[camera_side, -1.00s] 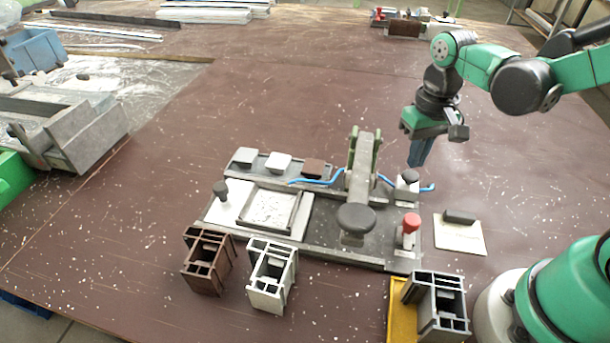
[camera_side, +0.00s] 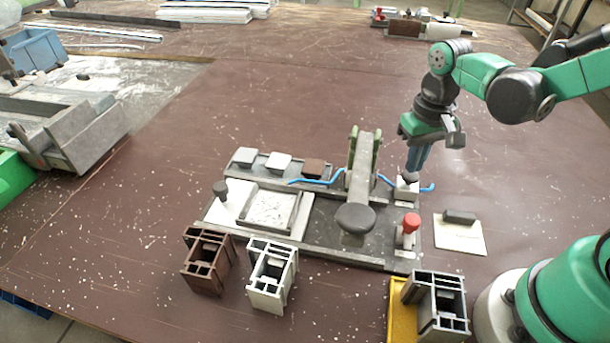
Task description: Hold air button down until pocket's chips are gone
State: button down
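The air button (camera_side: 410,178) is a dark round cap on a small pale block, with a blue hose beside it. My gripper (camera_side: 415,168) points down with its blue fingers together and nothing visible between them. Its tips are at the button's top in the picture; I cannot tell whether they touch or press it. The pocket (camera_side: 244,221) is a shallow square recess in the fixture, left of the clamp. White chips (camera_side: 270,208) lie across its floor.
The lever clamp (camera_side: 358,180) with a black knob stands between pocket and button. A red-topped button (camera_side: 411,222) is in front. A brown profile (camera_side: 207,262), a white profile (camera_side: 272,275) and a grey profile on a yellow tray (camera_side: 400,318) stand nearer. A scraper (camera_side: 460,235) lies right.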

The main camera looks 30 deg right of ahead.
jog(key=shift+f, duration=0.8)
jog(key=shift+r, duration=0.1)
dwell(1.4)
jog(key=shift+r, duration=2.95)
jog(key=a+r+n+t, duration=0.1)
jog(key=t, duration=0.1)
jog(key=a+r+n+t, duration=0.1)
jog(key=t, duration=0.1)
jog(key=a+r+n+t, duration=0.1)
jog(key=t, duration=0.2)
jog(key=shift+s, duration=0.4)
